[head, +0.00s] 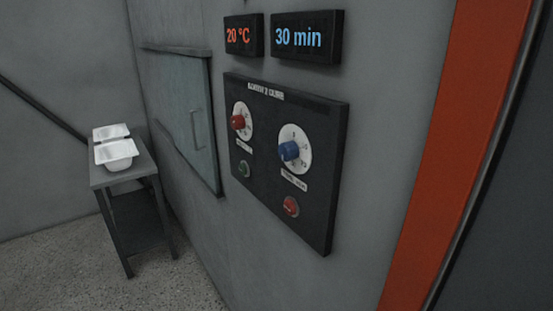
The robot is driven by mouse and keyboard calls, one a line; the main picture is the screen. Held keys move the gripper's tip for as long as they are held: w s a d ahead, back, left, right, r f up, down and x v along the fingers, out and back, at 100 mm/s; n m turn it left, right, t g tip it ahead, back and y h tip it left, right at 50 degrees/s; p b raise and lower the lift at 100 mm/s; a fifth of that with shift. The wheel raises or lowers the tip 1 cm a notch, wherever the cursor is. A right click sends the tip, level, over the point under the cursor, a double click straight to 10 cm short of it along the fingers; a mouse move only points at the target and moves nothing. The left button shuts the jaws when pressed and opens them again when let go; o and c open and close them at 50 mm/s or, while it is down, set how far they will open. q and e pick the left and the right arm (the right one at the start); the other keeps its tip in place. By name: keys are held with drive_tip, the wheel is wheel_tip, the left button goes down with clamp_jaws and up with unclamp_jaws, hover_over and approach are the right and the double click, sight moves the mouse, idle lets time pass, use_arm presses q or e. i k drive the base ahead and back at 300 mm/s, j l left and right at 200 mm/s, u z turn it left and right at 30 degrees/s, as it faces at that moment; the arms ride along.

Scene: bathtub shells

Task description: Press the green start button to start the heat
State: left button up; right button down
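The green button (244,169) sits low on the left side of a dark control panel (262,199) on the grey wall, below a red knob (238,122). A blue knob (289,151) on a white dial is to its right, with a red button (291,206) below that. Above the panel, one display (244,35) reads 20 °C in red and another (307,38) reads 30 min in blue. Neither of my grippers is in the head view.
A small dark table (120,174) stands at the left with white tub-shaped shells (117,153) on it. A closed, handled door or window (184,115) is in the wall left of the panel. An orange-red vertical strip (455,140) is at the right. The floor (60,270) at lower left is clear.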

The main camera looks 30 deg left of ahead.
sight(243, 168)
drive_tip(key=u, duration=1.15)
